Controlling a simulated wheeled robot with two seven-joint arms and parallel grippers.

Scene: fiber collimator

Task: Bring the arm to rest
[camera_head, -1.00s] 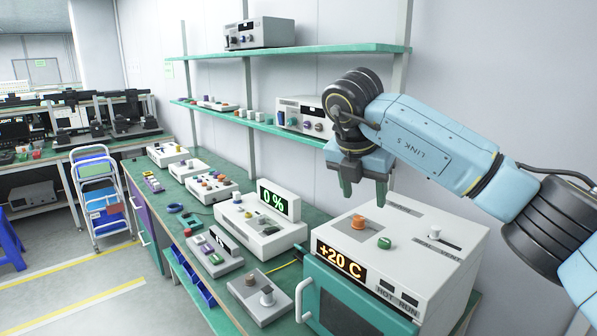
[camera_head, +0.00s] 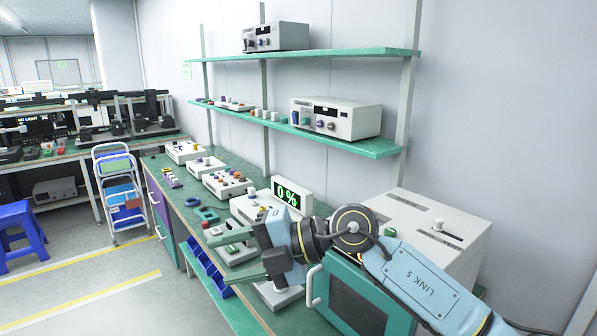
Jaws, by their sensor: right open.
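My right arm (camera_head: 425,283) is light blue with dark joints and comes in from the lower right. It bends in front of the white and teal oven-like box (camera_head: 345,304) and hides part of its front and top. My right gripper (camera_head: 226,259) points left, its two green fingers apart with nothing between them. It is in front of the bench devices, over the grey device with a knob (camera_head: 278,297), and hides part of it. Whether it touches anything cannot be told. My left gripper is not in view.
A white device with a "0 %" display (camera_head: 291,195) stands behind the gripper. Several control boxes line the green bench (camera_head: 150,163). Shelves (camera_head: 375,147) hold instruments above. A cart (camera_head: 118,192) and blue stool (camera_head: 22,232) stand left; the floor between is clear.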

